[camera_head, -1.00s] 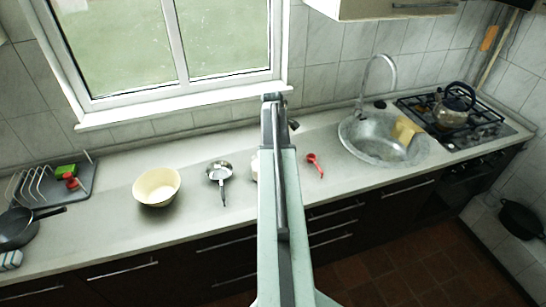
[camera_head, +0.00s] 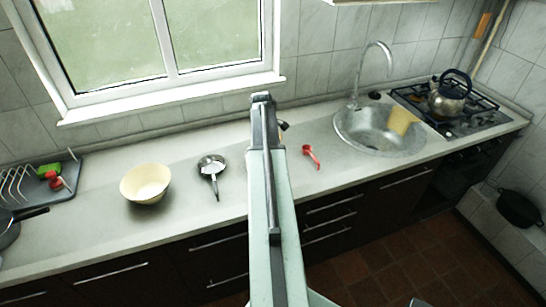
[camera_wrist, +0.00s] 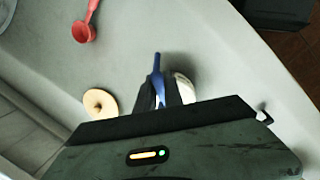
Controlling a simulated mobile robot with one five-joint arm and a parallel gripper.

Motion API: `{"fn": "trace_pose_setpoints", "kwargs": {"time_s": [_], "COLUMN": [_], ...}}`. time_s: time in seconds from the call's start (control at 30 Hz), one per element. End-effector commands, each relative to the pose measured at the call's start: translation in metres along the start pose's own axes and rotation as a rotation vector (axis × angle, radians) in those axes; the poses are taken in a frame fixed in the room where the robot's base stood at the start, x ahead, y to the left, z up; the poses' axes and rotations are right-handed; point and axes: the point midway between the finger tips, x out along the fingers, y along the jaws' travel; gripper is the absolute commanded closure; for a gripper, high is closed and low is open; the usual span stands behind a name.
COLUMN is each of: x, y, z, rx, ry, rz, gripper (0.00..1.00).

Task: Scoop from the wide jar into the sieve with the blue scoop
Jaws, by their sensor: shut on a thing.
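My gripper (camera_wrist: 168,95) is shut on the blue scoop (camera_wrist: 157,72), whose narrow blue part sticks out past the fingers in the wrist view; its far end is hard to make out. A whitish rounded thing (camera_wrist: 186,87), perhaps the wide jar, shows just right of the fingers, mostly hidden by them; I cannot tell if they touch. In the head view my arm hides the gripper, the blue scoop and this thing. A small metal pan-shaped thing with a dark handle, likely the sieve (camera_head: 212,164), lies on the counter left of my arm.
A cream bowl (camera_head: 146,184) stands left of the sieve. A red scoop (camera_head: 311,157) lies right of my arm, also in the wrist view (camera_wrist: 84,31). A tan ring-like round thing (camera_wrist: 100,103) is left of the fingers. The sink (camera_head: 380,132) is further right.

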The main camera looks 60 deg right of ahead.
Motion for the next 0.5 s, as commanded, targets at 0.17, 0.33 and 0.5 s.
{"fn": "trace_pose_setpoints", "kwargs": {"time_s": [0.17,0.33,0.5], "x": [0.007,0.004,-0.007], "y": [-0.001,-0.001,0.0], "z": [-0.001,0.001,0.008], "rx": [0.0,0.002,0.007], "ry": [0.0,0.007,0.043], "rz": [0.0,0.0,0.003], "gripper": [1.0,1.0,1.0]}}
